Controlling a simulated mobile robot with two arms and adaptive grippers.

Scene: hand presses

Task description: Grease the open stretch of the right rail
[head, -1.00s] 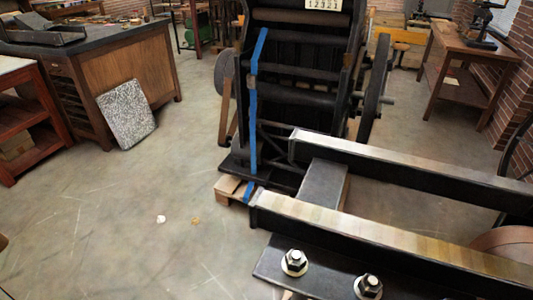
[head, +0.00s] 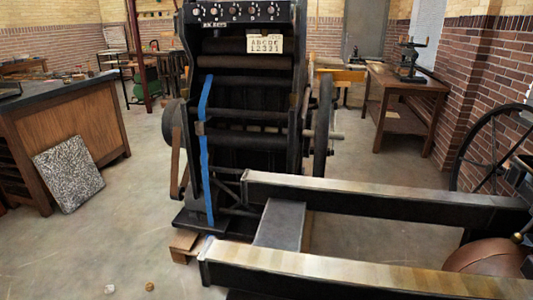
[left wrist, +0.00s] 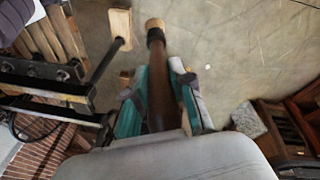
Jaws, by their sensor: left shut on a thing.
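Two long parallel rails stretch to the right from the black press in the head view: the far rail (head: 390,194) and the near rail (head: 350,268). Their tops are pale, with tan and yellowish patches on the near one. I cannot tell from the picture which is the right rail. In the left wrist view my left gripper (left wrist: 160,72) is shut on a brown round-handled tool (left wrist: 159,105). The tool has a dark band and a tan end pointing away over the floor, apart from the rails. My right gripper is in no view.
The black press (head: 245,110) stands behind the rails, with a blue strip (head: 205,155) down its front. A dark crossbeam (head: 281,224) joins the rails. A speckled slab (head: 68,173) leans on a cabinet (head: 80,125). The floor at front left is mostly clear.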

